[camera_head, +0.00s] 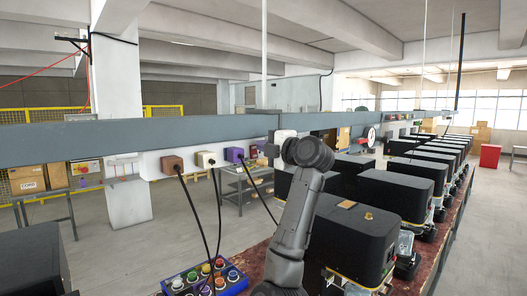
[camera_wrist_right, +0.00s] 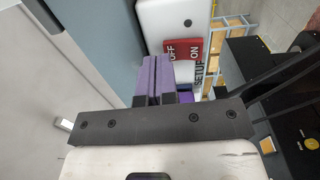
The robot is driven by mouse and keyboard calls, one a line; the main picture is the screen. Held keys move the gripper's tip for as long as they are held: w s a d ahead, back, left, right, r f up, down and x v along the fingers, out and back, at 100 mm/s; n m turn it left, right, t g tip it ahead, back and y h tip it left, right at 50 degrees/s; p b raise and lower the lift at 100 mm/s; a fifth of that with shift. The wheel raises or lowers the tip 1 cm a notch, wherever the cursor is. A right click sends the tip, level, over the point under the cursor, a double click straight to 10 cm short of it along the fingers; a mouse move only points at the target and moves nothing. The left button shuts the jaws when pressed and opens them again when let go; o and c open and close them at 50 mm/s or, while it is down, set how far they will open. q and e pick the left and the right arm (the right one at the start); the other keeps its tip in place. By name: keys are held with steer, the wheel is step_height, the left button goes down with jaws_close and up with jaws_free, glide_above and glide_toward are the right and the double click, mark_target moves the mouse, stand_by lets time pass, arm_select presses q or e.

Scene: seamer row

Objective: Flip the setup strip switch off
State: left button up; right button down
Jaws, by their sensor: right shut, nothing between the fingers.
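The setup strip switch (camera_wrist_right: 183,50) is a red rocker marked OFF and ON on the pale end of the power strip (camera_wrist_right: 205,15) in the right wrist view, with the word SETUP beside it. My right gripper (camera_wrist_right: 153,62) has purple fingers, pressed together and empty, with their tips close to the OFF side of the rocker. I cannot tell whether they touch it. In the head view the right gripper (camera_head: 284,140) is at the right end of the strip (camera_head: 150,165), and I cannot make out the switch there. My left gripper is not in view.
A brown plug (camera_head: 172,165), a cream plug (camera_head: 205,159) and a purple plug (camera_head: 234,155) sit along the strip, with black cables hanging. A blue button box (camera_head: 205,280) is below. Black seamer machines (camera_head: 350,235) stand in a row to the right. A grey beam (camera_head: 120,140) runs above the strip.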

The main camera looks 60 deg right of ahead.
steer(key=r+b+v, duration=0.1)
steer(key=b+v, duration=0.2)
steer(key=v, duration=0.9)
steer(key=shift+s+a+r+b, duration=0.2)
steer(key=shift+r+b, duration=0.1)
steer(key=shift+b, duration=0.1)
